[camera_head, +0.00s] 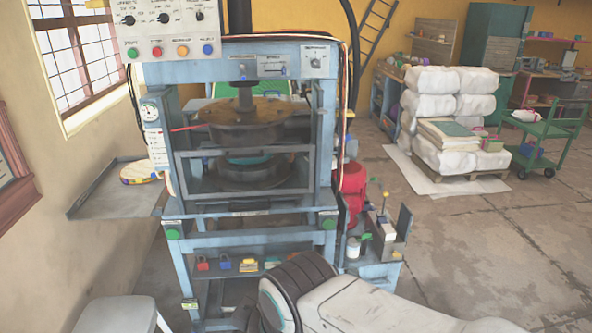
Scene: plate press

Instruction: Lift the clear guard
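The clear guard (240,199) is a see-through panel in a grey frame across the front of the blue press (325,165). It stands low in the opening, in front of the lower round platen (247,178). A gap shows above its top bar, where the dark upper platen (245,122) hangs. My gripper is not in view. Only part of my arm, white with a dark ribbed joint, shows at the bottom, in front of the press's lower frame.
A control panel (170,25) with coloured buttons is at the press's upper left. A side shelf (110,195) juts out left, and a small side table (372,268) stands right. A grey stool (115,314) is at the lower left. White sacks (435,105) are stacked behind; floor on the right is open.

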